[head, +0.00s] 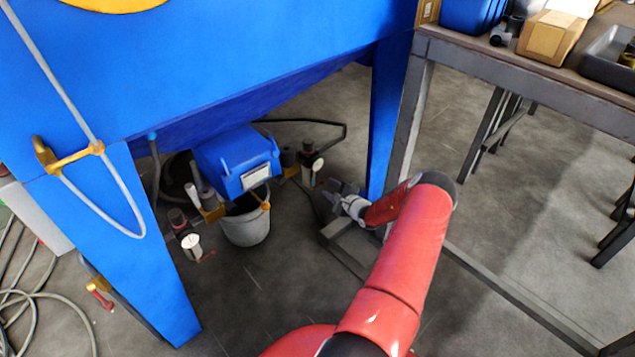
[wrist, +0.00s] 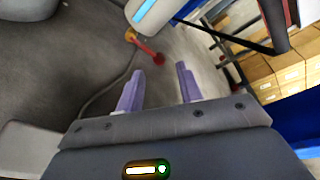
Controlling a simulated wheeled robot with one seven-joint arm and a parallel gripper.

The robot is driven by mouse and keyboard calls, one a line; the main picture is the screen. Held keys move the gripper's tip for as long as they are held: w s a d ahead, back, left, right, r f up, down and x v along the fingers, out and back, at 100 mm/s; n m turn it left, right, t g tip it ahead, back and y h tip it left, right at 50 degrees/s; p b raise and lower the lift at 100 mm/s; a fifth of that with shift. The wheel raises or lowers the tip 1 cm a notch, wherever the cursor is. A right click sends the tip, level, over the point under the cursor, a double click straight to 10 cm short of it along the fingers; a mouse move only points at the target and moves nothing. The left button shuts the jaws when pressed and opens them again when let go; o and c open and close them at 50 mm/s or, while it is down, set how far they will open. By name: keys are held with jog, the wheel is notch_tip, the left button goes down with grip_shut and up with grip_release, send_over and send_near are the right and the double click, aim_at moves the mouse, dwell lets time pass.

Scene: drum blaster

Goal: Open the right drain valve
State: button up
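The right drain valve is on the right filter unit under the blue machine. In the wrist view its red handle (wrist: 148,50) hangs below a white filter bowl (wrist: 150,14) with a blue stripe. Its brass body (wrist: 131,36) is at the handle's upper left end. In the head view the right filter bowl (head: 317,165) is small, and the valve is hard to make out. My gripper (head: 335,191) is to its lower right. In the wrist view my gripper (wrist: 159,68) is open and empty, and the red handle appears beyond and between its fingertips, apparently not touching.
A grey bucket (head: 246,228) stands under the blue box (head: 238,160). Another filter bowl (head: 191,246) is to the left. The blue machine leg (head: 387,110) and the workbench frame (head: 408,115) stand close beside my arm. A hose hangs near the valve.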

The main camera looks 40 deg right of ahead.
aim_at(322, 181)
jog(key=b+x, duration=0.1)
jog(key=x, duration=0.5)
jog(key=shift+c, duration=0.4)
grip_shut()
